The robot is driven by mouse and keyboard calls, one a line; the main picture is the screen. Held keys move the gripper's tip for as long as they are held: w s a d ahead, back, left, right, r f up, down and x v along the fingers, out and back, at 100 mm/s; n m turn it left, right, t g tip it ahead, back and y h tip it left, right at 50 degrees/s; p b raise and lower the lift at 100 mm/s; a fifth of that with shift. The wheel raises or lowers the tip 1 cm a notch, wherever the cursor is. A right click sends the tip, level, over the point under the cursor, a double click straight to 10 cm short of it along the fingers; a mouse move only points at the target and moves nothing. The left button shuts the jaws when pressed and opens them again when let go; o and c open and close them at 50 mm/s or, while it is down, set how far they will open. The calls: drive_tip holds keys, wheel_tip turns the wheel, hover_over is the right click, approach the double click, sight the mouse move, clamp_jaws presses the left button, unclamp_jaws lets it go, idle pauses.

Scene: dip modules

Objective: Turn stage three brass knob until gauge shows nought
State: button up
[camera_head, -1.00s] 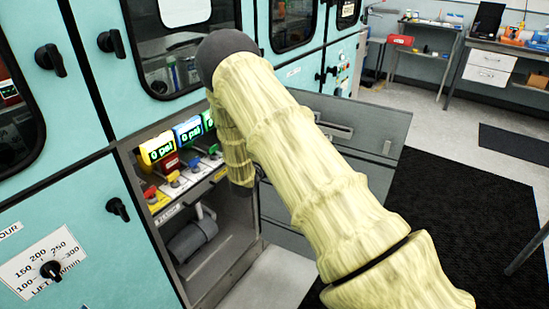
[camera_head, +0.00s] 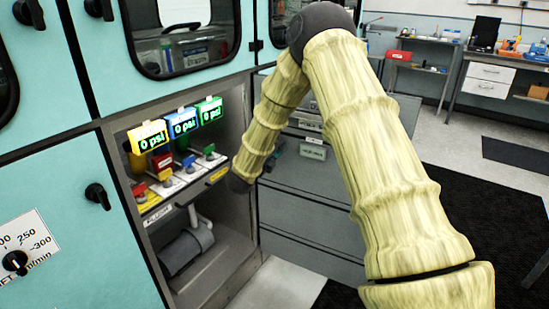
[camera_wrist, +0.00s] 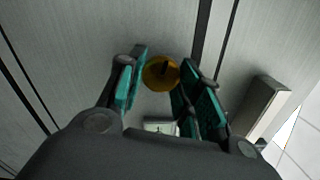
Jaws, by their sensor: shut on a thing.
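The head view does not clearly show the gripper or this knob; my arm reaches down to the right of the open cabinet bay. Which gauge belongs to stage three cannot be told.
Teal cabinet doors (camera_head: 60,220) with black latches stand at the left. Grey drawer fronts (camera_head: 310,205) lie beyond the arm. A dark mat (camera_head: 440,200) covers the floor at right.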

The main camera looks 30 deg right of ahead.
drive_tip(key=m+b, duration=0.3)
drive_tip(key=b, duration=0.1)
drive_tip(key=m+b, duration=0.4)
drive_tip(key=b, duration=0.1)
drive_tip(key=m+b, duration=0.3)
drive_tip(key=b, duration=0.2)
drive_tip(key=shift+f+m, duration=0.3)
drive_tip(key=shift+f, duration=0.1)
drive_tip(key=shift+r+b, duration=0.1)
drive_tip(key=shift+b, duration=0.2)
drive_tip(key=o, duration=1)
drive_tip(key=shift+r, duration=0.1)
drive_tip(key=v, duration=1.2)
